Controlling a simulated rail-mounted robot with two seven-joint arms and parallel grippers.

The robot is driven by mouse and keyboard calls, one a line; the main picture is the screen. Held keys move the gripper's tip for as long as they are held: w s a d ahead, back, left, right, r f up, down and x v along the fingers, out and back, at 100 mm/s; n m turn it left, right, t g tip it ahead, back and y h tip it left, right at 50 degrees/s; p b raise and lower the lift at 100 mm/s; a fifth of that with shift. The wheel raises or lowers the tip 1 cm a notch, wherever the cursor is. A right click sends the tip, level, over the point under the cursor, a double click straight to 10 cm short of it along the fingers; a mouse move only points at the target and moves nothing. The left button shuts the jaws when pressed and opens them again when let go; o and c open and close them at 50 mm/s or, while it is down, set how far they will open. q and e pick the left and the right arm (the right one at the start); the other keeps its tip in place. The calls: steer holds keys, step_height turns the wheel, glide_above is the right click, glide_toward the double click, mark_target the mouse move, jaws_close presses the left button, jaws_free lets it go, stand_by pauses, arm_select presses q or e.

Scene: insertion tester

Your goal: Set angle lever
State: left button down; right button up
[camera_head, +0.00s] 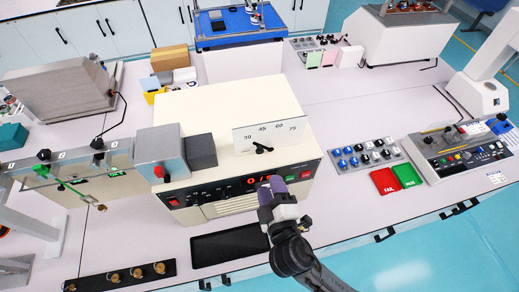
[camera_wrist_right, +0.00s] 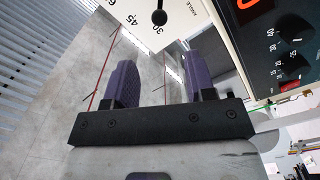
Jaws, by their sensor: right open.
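The angle lever (camera_head: 262,148) is a small black lever in front of a white dial plate (camera_head: 287,134) marked 30, 45, 60 and 75, on top of the cream tester (camera_head: 235,95). In the right wrist view the lever's round black end (camera_wrist_right: 159,17) shows at the top, beside the dial (camera_wrist_right: 185,14). My right gripper (camera_head: 272,190) is in front of the tester's front panel, below and apart from the lever. Its purple fingers stand apart with nothing between them in the wrist view (camera_wrist_right: 158,70). My left gripper is not in view.
The tester's front panel carries a red display (camera_head: 258,180) and knobs. A black tray (camera_head: 229,245) lies in front of it. A grey block (camera_head: 201,151) stands left of the dial. Red and green trays (camera_head: 385,181) and a knob panel (camera_head: 362,153) are on the right.

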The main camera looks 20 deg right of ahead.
mark_target(260, 152)
steer(key=w, duration=0.3)
steer(key=w+d+p, duration=0.1)
steer(key=w, duration=0.6)
steer(key=shift+d+r+p, duration=0.1)
steer(key=shift+d+p, duration=0.1)
steer(key=shift+p, duration=0.2)
steer(key=shift+w+d, duration=0.1)
steer(key=shift+w, duration=0.75)
steer(key=c, duration=0.7)
jaws_close()
